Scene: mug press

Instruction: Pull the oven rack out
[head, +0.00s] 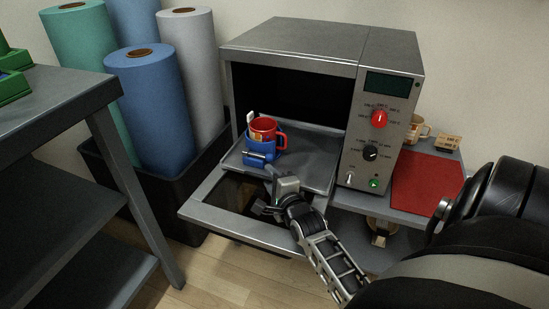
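The oven (300,40) stands with its door (225,217) folded down in front of its dark cavity. The grey oven rack (310,160) sticks partly out of the cavity over the door. A blue press fixture (262,153) with a red mug (264,129) stands on the rack. My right gripper (268,198) is at the rack's front edge, above the open door. Its fingers are small and partly hidden, so I cannot tell whether they are shut on the rack. My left gripper is out of view.
A red mat (425,182), a tan mug (416,130) and a small box (447,143) are on the shelf right of the oven. Large rolls (150,100) stand in a black bin (188,200) at left. A grey table (60,100) is at far left.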

